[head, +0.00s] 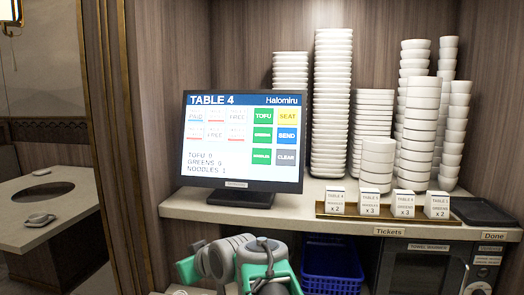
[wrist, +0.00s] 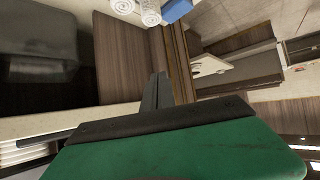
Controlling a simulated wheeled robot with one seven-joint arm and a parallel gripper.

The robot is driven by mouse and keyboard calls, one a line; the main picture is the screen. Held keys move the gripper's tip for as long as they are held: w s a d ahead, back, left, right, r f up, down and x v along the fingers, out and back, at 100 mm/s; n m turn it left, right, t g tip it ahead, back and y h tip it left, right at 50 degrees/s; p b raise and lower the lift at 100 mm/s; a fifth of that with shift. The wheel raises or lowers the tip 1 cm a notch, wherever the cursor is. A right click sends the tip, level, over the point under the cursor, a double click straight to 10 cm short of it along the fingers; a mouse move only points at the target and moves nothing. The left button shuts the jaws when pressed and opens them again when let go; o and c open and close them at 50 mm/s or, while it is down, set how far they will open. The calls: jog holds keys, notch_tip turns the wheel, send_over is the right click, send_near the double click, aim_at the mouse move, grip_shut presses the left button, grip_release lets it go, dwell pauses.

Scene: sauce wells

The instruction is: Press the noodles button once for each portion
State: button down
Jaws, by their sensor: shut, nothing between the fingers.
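The order screen (head: 243,142) stands upright on the shelf, headed "TABLE 4" with "Halomiru" at the right. Its noodles button (head: 261,157) is the lowest green one, below the tofu button (head: 262,115) and the greens button (head: 262,134). The lines at lower left seem to read tofu 0, greens 0, noodles 1, though the digits are small. My gripper (wrist: 156,92) shows in the wrist view with its dark fingers together and nothing between them. In the head view my arm is below the screen, and the fingertips cannot be made out. I see no contact with the screen.
Yellow SEAT (head: 287,116), blue SEND (head: 287,135) and grey CLEAR (head: 286,156) buttons sit beside the green ones. Several ticket cards (head: 370,203) stand on a tray right of the screen, before tall stacks of white bowls (head: 331,105). A blue basket (head: 331,262) is below the shelf.

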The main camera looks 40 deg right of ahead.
aim_at(262, 156)
jog(key=s+d+r+t+h+p, duration=0.1)
jog(key=s+d+r+t, duration=0.1)
jog(key=d+r, duration=0.7)
jog(key=s+d+r+t+h+p, duration=0.1)
jog(key=d+r+t+h, duration=0.1)
jog(key=d+r+t, duration=0.3)
jog(key=d+r, duration=0.4)
jog(key=r, duration=0.6)
jog(key=shift+s+d+r+n+p, duration=0.3)
jog(key=shift+s+r+n+p, duration=0.05)
jog(key=shift+n+p, duration=0.05)
jog(key=w+d+f+p, duration=0.2)
jog(key=w+d, duration=0.3)
jog(key=d, duration=0.1)
jog(key=shift+d+f+p, duration=0.3)
jog(key=shift+d+p, duration=0.05)
jog(key=shift+w+f, duration=0.1)
jog(key=shift+w, duration=0.05)
